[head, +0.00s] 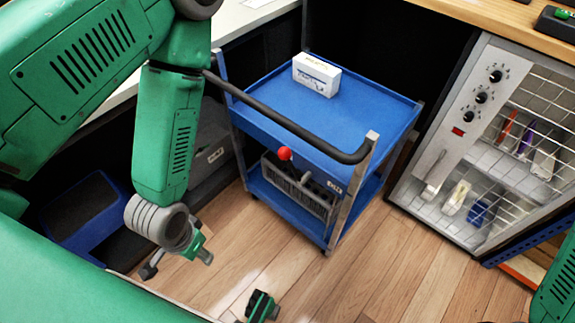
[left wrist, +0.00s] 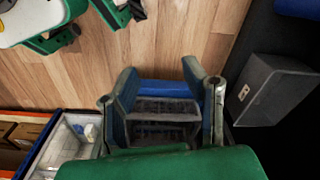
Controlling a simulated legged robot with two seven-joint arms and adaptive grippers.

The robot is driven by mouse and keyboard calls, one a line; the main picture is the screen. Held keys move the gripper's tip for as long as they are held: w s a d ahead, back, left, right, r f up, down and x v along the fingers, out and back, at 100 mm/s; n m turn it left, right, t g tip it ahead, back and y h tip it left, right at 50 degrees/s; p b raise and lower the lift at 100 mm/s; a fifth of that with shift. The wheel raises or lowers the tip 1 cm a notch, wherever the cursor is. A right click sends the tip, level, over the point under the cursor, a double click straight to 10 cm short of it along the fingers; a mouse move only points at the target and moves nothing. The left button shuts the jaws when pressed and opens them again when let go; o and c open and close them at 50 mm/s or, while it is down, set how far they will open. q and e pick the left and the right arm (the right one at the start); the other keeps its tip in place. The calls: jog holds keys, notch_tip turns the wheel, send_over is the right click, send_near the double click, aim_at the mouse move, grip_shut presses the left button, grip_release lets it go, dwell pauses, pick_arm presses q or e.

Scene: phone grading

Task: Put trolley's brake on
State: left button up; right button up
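The blue trolley (head: 375,105) stands on the wood floor with a black push handle (head: 290,123) on its near side. A red ball knob (head: 284,153) shows at its near side, below the handle. My left gripper (head: 178,262) is left of the trolley and apart from it. In the left wrist view, its fingers (left wrist: 160,72) are spread with nothing held between them. Part of the trolley (left wrist: 165,87) seems to show beyond them. My right gripper (head: 262,307) is low at the bottom of the head view; its finger opening is unclear. The wheels are mostly hidden.
A white box (head: 316,75) lies on the trolley's top shelf, and a grey crate (head: 300,185) is on the lower one. A wire-fronted metal cabinet (head: 440,150) stands at right. A dark grey bin (left wrist: 275,88) is at left of the trolley. Floor in front is clear.

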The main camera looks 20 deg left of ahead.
pick_arm(q)
jog(key=c, duration=0.7)
jog(key=w+d+f+n+t+h+b, duration=0.1)
jog(key=w, duration=0.2)
jog(key=w+d+f+n+t+h+b, duration=0.1)
jog(key=w+d+f, duration=0.1)
jog(key=w, duration=0.2)
jog(key=w+d+f+n+t+h+b, duration=0.1)
jog(key=w+f+t, duration=0.1)
jog(key=w, duration=0.2)
jog(key=shift+w+d+f+n+h, duration=0.2)
jog(key=shift+d+f+n+h, duration=0.1)
jog(key=shift+n, duration=0.1)
grip_shut()
jog(key=w+a+r+n+t+h+b, duration=0.2)
jog(key=w+n+t+h+b, duration=0.5)
jog(key=w, duration=0.8)
jog(key=s+a+r+n+t+h+b, duration=0.1)
jog(key=s+a+r+h+b, duration=0.1)
jog(key=a+h, duration=0.4)
jog(key=shift+s+a+r+n+h, duration=0.15)
jog(key=shift+s+a+n+h, duration=0.2)
jog(key=shift+a, duration=0.7)
